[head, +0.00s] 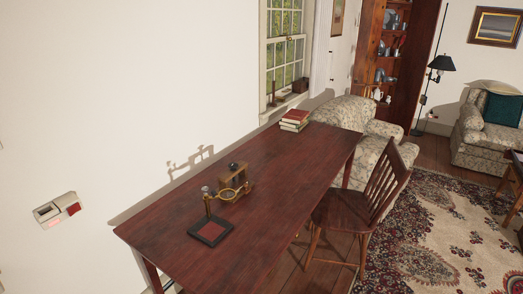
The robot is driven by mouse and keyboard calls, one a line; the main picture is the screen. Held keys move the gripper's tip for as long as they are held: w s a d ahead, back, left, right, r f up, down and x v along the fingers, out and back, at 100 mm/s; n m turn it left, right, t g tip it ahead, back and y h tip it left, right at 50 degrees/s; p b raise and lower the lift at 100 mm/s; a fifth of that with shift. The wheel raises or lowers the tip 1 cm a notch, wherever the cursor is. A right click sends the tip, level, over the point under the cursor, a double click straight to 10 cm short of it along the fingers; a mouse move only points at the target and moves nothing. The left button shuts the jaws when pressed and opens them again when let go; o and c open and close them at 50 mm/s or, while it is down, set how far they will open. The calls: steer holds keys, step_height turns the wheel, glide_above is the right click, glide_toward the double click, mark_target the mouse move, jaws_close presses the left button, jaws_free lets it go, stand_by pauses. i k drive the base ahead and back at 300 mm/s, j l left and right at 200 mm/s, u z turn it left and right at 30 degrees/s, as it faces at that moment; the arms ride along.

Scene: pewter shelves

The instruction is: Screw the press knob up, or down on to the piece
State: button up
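On the dark red wooden table (290,170) stands a small device with a square black base and a reddish pad (210,231). An upright post with a pale knob-like top (206,190) rises from the base. A brass ring (236,191) shows to the right of the post. Just behind is a small brown block (239,177) with a dark round knob-like top (233,166). I cannot tell which of these is the press knob, nor whether the ring belongs to the post. A piece under a press cannot be made out. My gripper is not in view.
Books (295,120) lie at the table's far end. A wooden chair (365,205) stands at its right side, with an armchair (360,120) behind. The wall and window border the left side. A small white and red box (58,210) shows at far left. Much of the tabletop is clear.

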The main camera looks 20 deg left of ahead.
mark_target(233, 166)
steer(key=i+u, duration=0.3)
steer(key=i, duration=0.15)
steer(key=i+l+u, duration=0.15)
steer(key=i+u, duration=0.15)
steer(key=i, duration=0.15)
steer(key=i+l+u, duration=0.5)
steer(key=i+u, duration=0.25)
steer(key=i+l+u, duration=0.45)
steer(key=i+j, duration=0.05)
